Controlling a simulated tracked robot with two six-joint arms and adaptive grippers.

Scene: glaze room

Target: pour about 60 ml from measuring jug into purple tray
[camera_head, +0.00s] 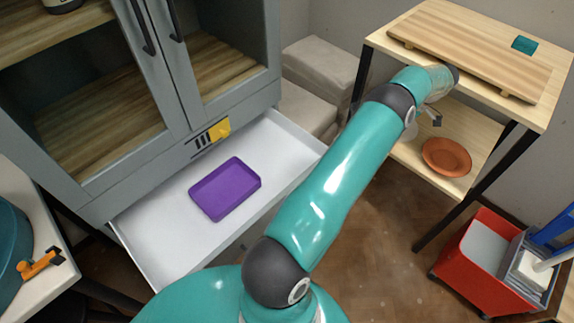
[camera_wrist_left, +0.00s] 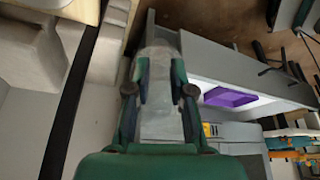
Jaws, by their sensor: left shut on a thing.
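The purple tray (camera_head: 226,188) lies in the open white drawer (camera_head: 165,235) under the grey cabinet. Its visible inside is plain purple. It also shows in the left wrist view (camera_wrist_left: 229,97), to the right of my gripper. My left gripper (camera_wrist_left: 158,82) is shut on a clear, greyish vessel, which looks like the measuring jug (camera_wrist_left: 158,112). Any liquid level in it cannot be made out. In the head view my left arm reaches to the shelf at the upper right, away from the tray, and hides most of the gripper. My right gripper is not in view.
A wooden shelf (camera_head: 420,30) at the upper right bears a wooden board (camera_head: 480,48) and a teal block (camera_head: 524,45). An orange plate (camera_head: 447,157) sits on its lower level. A red bucket (camera_head: 470,262) stands on the floor. A teal container with an orange tap (camera_head: 38,264) is at left.

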